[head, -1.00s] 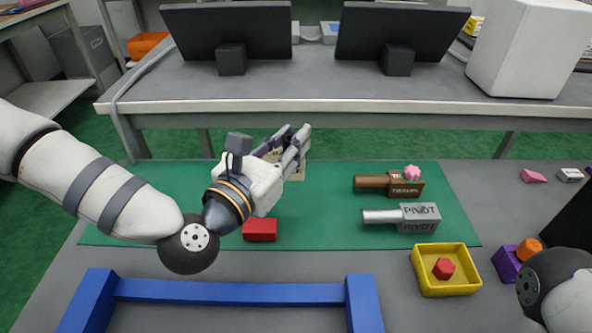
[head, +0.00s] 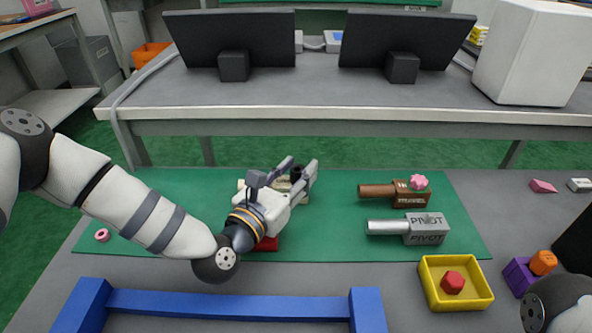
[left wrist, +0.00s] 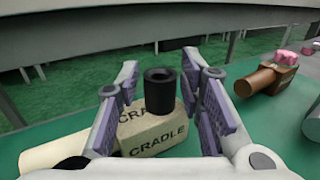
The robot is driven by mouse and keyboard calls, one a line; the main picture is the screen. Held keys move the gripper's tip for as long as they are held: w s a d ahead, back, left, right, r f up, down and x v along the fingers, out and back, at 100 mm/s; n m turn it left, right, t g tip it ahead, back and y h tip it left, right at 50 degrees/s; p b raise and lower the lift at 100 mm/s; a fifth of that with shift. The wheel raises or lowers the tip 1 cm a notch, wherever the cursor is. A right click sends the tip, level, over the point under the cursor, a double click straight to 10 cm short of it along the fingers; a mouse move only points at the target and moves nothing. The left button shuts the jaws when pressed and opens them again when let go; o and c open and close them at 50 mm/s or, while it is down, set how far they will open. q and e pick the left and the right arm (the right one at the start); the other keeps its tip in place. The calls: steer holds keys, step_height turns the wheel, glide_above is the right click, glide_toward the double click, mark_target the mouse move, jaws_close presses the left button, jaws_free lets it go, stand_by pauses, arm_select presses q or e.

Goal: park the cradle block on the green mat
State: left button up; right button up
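The cradle block (head: 282,186) is beige with CRADLE lettering and lies on the green mat (head: 340,225). In the left wrist view the cradle block (left wrist: 155,138) shows a cream rod (left wrist: 60,152) at its left and a black hollow cylinder (left wrist: 160,92) standing on top. My left gripper (head: 299,166) is open, with its fingers apart on either side of the black cylinder, gaps showing. It partly hides the block in the head view. My right gripper is out of view.
A red block (head: 267,244) lies partly under my left gripper. To the right are a brown TRUNNEL block (head: 410,195), a grey PIVOT block (head: 427,229) and a yellow tray (head: 430,295). A pink ring (head: 102,235) lies left; a blue frame (head: 230,305) stands in front.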

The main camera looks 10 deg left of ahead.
arm_select(q)
steer(key=shift+r, duration=0.35)
steer(key=v, duration=1.1)
steer(key=shift+s+a+f, duration=0.1)
steer(key=shift+s+f, duration=0.1)
steer(key=shift+s, duration=0.3)
steer(key=shift+r+p, duration=0.1)
steer(key=shift+p, duration=0.2)
